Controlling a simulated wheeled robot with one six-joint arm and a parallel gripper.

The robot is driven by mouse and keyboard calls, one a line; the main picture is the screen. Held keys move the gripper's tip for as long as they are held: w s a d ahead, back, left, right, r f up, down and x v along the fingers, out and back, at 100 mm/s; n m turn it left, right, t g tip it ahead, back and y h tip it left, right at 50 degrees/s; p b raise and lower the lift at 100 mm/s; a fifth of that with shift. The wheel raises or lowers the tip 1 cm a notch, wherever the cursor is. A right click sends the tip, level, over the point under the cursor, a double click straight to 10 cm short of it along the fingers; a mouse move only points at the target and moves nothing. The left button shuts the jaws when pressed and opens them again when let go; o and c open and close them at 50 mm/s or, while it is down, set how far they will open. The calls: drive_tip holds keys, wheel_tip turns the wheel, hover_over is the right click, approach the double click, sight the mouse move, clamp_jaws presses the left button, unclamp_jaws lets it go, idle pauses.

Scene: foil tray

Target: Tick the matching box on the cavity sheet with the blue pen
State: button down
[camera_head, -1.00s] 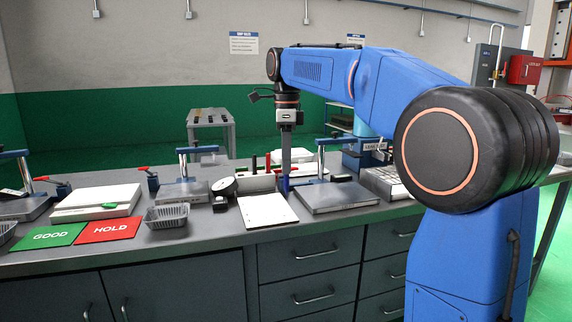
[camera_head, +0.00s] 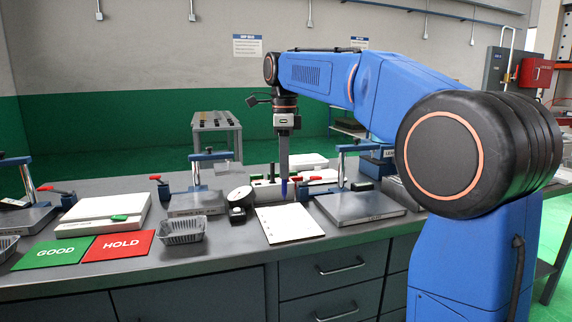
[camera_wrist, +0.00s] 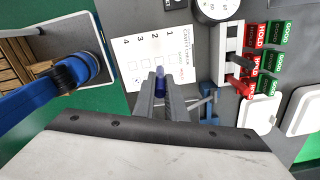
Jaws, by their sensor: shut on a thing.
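My gripper (camera_head: 284,178) points down above the back part of the white cavity sheet (camera_head: 290,225). It is shut on the blue pen (camera_head: 284,190), which hangs upright from the fingertips.
A dial gauge (camera_head: 241,199) stands just left of the sheet, and a grey plate fixture (camera_head: 360,207) to its right. A rack (camera_head: 266,190) with red and green stamps is behind. GOOD (camera_head: 53,262) and HOLD (camera_head: 118,256) mats lie at the left.

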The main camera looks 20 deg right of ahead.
sight(286, 186)
drive_tip(key=shift+f, duration=2.55)
drive_tip(key=shift+f, duration=0.3)
drive_tip(key=shift+s+d, duration=0.2)
drive_tip(key=shift+s, duration=0.1)
idle(0.6)
drive_tip(key=shift+w+d, duration=0.25)
drive_tip(key=shift+w, duration=0.25)
idle(1.4)
drive_tip(key=shift+r, duration=3)
